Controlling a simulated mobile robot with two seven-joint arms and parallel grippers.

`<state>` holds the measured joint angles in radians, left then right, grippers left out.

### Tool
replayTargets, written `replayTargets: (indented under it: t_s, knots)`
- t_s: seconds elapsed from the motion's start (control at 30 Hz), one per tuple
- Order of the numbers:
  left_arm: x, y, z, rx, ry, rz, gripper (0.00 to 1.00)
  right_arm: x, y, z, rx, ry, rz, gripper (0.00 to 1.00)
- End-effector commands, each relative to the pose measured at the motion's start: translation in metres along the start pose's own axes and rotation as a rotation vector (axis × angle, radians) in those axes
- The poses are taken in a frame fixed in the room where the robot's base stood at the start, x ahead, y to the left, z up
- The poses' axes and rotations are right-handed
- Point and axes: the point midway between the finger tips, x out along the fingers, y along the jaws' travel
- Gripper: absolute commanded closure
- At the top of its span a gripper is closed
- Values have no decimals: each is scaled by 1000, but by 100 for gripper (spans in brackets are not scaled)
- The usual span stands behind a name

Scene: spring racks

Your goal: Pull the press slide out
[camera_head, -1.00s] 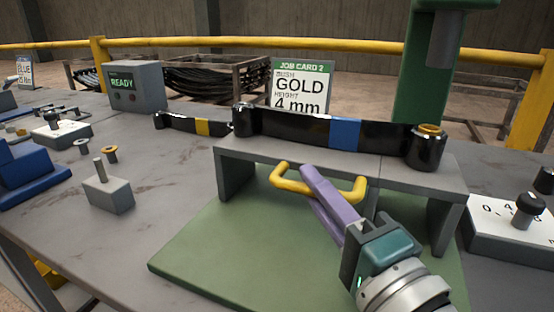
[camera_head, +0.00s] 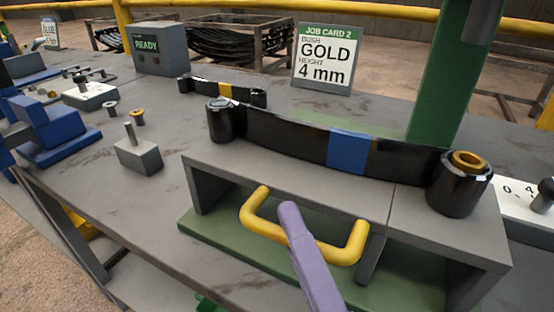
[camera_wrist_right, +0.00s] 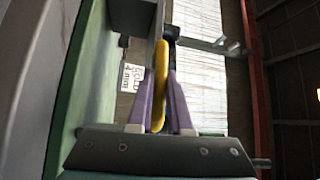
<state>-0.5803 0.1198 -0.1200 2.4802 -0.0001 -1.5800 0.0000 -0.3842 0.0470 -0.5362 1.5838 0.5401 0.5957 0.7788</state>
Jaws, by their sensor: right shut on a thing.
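The press slide (camera_head: 215,165) is a grey bridge-shaped carrier on a green base plate (camera_head: 215,240). It bears a black leaf spring (camera_head: 285,132) with a blue band. The spring's right eye holds a gold bush (camera_head: 468,160). A yellow handle (camera_head: 254,222) is on the slide's front. My right gripper (camera_head: 290,212) has its purple fingers at the handle's middle. In the right wrist view the fingers (camera_wrist_right: 160,85) are closed on both sides of the yellow bar (camera_wrist_right: 161,65). My left gripper is not in view.
The green press column (camera_head: 445,90) stands behind the slide. A grey READY box (camera_head: 158,50), a job card reading GOLD 4 mm (camera_head: 323,58), a second spring (camera_head: 205,88) and a grey block with a pin (camera_head: 138,155) stand on the bench. The bench left of the base has clear room.

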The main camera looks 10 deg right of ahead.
Motion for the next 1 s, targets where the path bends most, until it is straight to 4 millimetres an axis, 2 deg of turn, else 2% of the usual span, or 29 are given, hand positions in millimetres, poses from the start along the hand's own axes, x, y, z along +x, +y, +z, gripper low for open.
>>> replayTargets:
  t_s: [0.13,0.17,0.43,0.67,0.77,1.0]
  knots:
    - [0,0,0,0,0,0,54,0,-3,2,1,-3,-7,100]
    - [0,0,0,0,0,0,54,0,-3,2,1,-3,-7,82]
    - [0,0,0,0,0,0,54,0,-2,2,1,-3,-5,53]
    - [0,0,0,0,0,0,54,-1,-1,1,1,-3,-3,53]
    - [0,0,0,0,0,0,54,-8,0,1,0,-3,-2,53]
    - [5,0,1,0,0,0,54,-54,1,2,2,-5,2,53]
